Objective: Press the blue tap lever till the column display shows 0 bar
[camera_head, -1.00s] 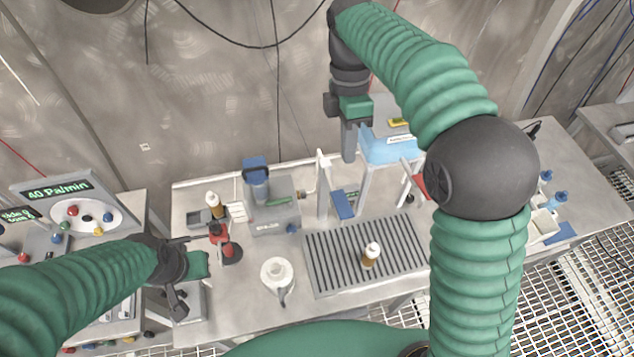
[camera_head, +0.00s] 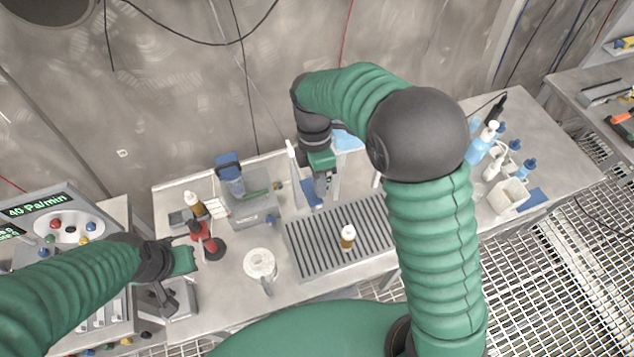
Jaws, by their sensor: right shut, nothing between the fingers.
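A blue lever (camera_head: 311,193) shows in the head view beside a pale upright post at the back of the drain grid. My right gripper (camera_head: 324,194) is shut and empty, pointing down just right of the lever. I cannot tell whether it touches the lever. A light blue unit (camera_head: 347,140) behind it is mostly hidden by my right arm. I see no readable bar figure; the left panel display (camera_head: 37,209) reads 40 Pa/min. My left gripper (camera_head: 193,258) is at the left, close to a red and black stand (camera_head: 205,240); its jaws are unclear.
A white jug (camera_head: 260,264) stands left of the grid. A grey device with a blue top (camera_head: 230,170) is at the back. Several bottles and a white bin (camera_head: 508,196) are at the right.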

